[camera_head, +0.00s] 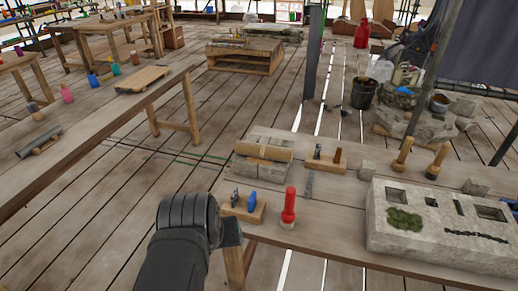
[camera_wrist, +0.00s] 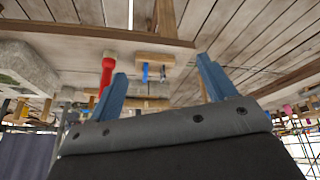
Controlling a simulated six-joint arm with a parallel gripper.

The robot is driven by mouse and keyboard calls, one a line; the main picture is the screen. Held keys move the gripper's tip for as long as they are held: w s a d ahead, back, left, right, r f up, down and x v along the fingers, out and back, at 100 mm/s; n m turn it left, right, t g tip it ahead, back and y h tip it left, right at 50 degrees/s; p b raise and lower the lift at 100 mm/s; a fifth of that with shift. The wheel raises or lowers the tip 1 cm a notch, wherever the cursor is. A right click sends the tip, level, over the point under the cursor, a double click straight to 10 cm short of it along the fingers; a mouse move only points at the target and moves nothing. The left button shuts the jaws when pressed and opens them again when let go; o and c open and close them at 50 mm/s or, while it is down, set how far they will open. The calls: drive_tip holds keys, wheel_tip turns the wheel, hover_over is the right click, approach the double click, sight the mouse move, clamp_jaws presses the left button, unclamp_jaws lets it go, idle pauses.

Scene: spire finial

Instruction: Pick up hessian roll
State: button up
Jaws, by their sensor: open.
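In the head view my dark arm reaches up from the bottom to the bench's near left edge, short of the roll. The arm hides most of the gripper there.
A red-handled tool (camera_head: 288,206) and a wooden block with small tools (camera_head: 243,206) stand on the bench nearer me than the roll. Another tool block (camera_head: 326,162) is right of it. A big carved stone (camera_head: 440,225) fills the bench's right. Floor left of the bench is open.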

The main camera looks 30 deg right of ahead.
drive_tip(key=w+d+r+n+g, duration=0.25)
drive_tip(key=w+d+r, duration=0.4)
drive_tip(key=w, duration=0.35)
drive_tip(key=w+d+r+n+g, duration=0.2)
drive_tip(key=w+d+r+n, duration=0.2)
drive_tip(key=w+d+r, duration=0.45)
drive_tip(key=w+d+f+n+g, duration=0.1)
drive_tip(key=w+d+f+n, duration=0.15)
drive_tip(key=w, duration=0.35)
drive_tip(key=w+d+f+n, duration=0.1)
drive_tip(key=w+d, duration=0.2)
drive_tip(key=w, duration=0.4)
drive_tip(key=w+d+f+n+g, duration=0.2)
drive_tip(key=w+d+f+n, duration=0.1)
drive_tip(key=w+d+f, duration=0.5)
approach(264, 146)
drive_tip(key=shift+h, duration=0.4)
drive_tip(key=x, duration=0.4)
drive_tip(key=shift+s+a+f, duration=0.1)
drive_tip(key=shift+a+f, duration=0.05)
drive_tip(key=shift+f, duration=0.25)
drive_tip(key=shift+a+x, duration=0.1)
drive_tip(key=shift+x, duration=1.3)
drive_tip(key=shift+a+x, duration=0.15)
drive_tip(key=shift+x, duration=1.3)
drive_tip(key=shift+s, duration=0.1)
drive_tip(key=c, duration=1.2)
drive_tip(key=shift+r, duration=0.1)
drive_tip(key=shift+c, duration=0.2)
